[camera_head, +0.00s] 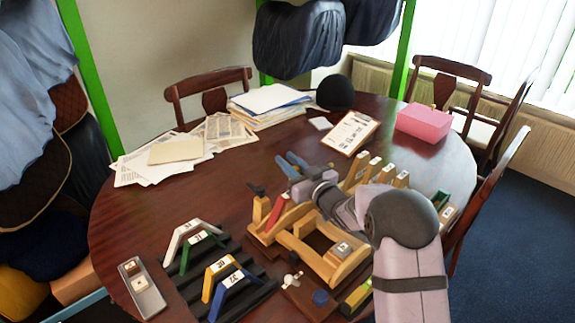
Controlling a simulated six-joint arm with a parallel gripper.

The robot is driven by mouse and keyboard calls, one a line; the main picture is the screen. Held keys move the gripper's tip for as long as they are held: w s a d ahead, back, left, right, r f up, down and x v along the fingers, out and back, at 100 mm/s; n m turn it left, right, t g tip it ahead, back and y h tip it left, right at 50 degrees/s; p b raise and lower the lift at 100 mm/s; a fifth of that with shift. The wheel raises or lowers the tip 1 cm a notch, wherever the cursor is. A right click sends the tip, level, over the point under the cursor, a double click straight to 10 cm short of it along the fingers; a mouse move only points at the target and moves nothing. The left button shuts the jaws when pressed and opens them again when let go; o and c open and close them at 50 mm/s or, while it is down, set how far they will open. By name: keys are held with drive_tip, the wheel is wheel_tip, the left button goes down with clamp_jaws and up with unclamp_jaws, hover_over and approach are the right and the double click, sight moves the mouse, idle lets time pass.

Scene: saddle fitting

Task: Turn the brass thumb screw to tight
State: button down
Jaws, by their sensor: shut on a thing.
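My arm reaches in from the lower right, and my gripper (300,182) is over the back of a wooden frame fixture (290,243). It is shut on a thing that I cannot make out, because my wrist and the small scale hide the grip. I cannot clearly pick out the brass thumb screw, and its turn cannot be read. A small pale, knob-like piece (292,281) lies in front of the fixture, apart from my gripper.
A dark ribbed rack (250,297) holds several numbered arched saddles at the front left. A grey tray (142,290) lies left of it. Numbered wooden blocks (376,165) stand behind my arm. Papers (175,150) and a pink box (423,122) lie further back. The table's left middle is clear.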

drive_tip(key=shift+d+m+h, duration=0.1)
drive_tip(key=shift+m+h, duration=0.2)
drive_tip(key=shift+h, duration=0.1)
drive_tip(key=shift+w, duration=0.1)
drive_tip(key=c, duration=1.6)
unclamp_jaws()
wheel_tip(320, 180, up, 10)
drive_tip(key=shift+r, duration=0.1)
